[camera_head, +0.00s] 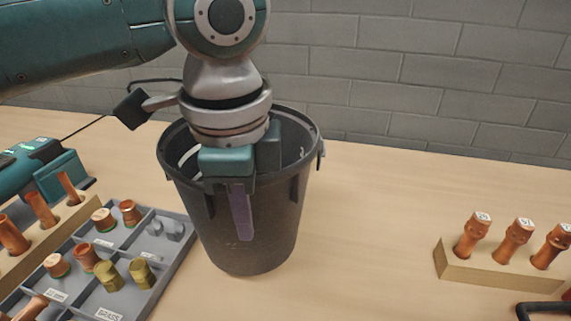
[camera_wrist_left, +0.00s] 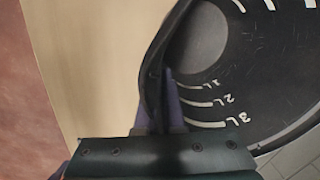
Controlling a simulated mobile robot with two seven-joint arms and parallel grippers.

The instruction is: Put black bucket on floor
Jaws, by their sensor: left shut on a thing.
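The black bucket (camera_head: 262,225) is upright at the middle of the wooden table in the head view. I cannot tell whether its base touches the table. My left gripper (camera_head: 240,205) comes down from above and is shut on the near rim, with one purple finger outside the wall. In the left wrist view the bucket's inside (camera_wrist_left: 250,75) shows white litre marks, and the gripper fingers (camera_wrist_left: 165,105) pinch the rim. The far finger is hidden by the wall in the head view. My right gripper is not clearly seen.
A grey divided tray (camera_head: 175,265) with copper and brass fittings lies close to the bucket's left. A wooden block (camera_head: 490,268) with copper pieces stands at the right. A grey block wall (camera_head: 420,80) runs behind the table (camera_head: 370,230).

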